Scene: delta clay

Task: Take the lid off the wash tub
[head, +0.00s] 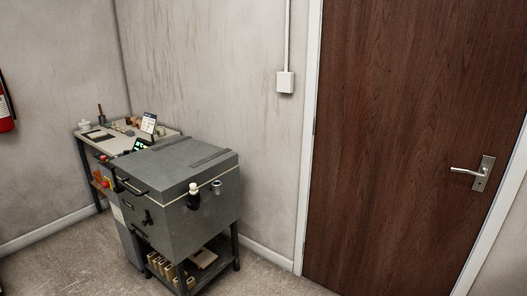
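I cannot pick out a wash tub with certainty in the head view. A small white lidded pot (84,125) stands at the far left corner of the work table (115,148); it is too small to tell what it is. Neither of my grippers is in view.
A large grey box-shaped machine (180,205) with a closed, handled lid stands on a dark stand before the table. Cream blocks (165,270) sit below it. A brown door (410,140) is shut at right. A fire extinguisher (5,105) hangs at left. Floor shows at left.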

